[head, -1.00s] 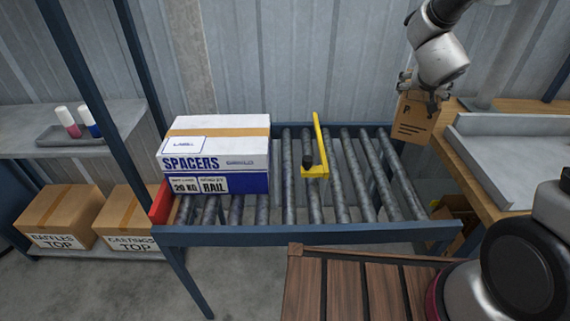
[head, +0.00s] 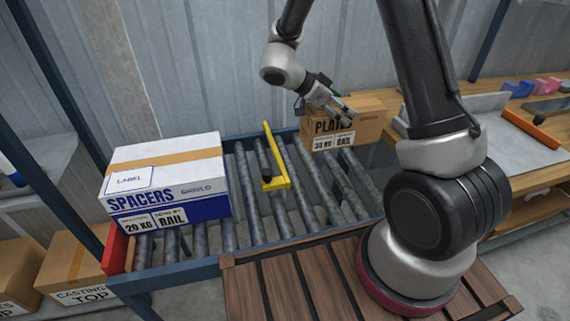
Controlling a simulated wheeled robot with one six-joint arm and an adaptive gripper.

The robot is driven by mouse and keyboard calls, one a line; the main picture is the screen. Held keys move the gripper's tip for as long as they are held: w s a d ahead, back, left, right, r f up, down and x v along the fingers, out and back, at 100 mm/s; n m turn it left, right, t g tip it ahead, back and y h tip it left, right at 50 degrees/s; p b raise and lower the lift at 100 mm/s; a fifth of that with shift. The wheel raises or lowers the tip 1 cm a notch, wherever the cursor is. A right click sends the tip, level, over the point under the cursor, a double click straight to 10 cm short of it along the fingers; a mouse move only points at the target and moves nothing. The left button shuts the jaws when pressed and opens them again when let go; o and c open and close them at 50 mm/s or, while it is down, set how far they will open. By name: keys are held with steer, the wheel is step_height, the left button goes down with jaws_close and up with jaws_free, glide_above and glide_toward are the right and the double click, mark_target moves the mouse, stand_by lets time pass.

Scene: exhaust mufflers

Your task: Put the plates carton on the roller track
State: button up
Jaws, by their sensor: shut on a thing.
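The plates carton (head: 367,130) is a brown box with a printed front reading PLATES, 30 KG and RAIL. It is at the back right part of the roller track (head: 252,197), partly beyond its right side in the picture. I cannot tell whether its underside touches the rollers or hangs above them. The roller track has grey rollers in a blue frame.
A white and blue spacers carton (head: 168,180) stands on the track's left part, near a red end stop (head: 116,250). A yellow bracket (head: 276,170) stands across the middle rollers. Rollers right of it are bare. A wooden workbench (head: 540,120) is at right.

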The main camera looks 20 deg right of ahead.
mark_target(336, 135)
step_height(336, 135, down, 10)
stand_by(0.6)
steer(key=shift+f, duration=0.1)
steer(key=o, duration=1.9)
steer(key=shift+c, duration=0.2)
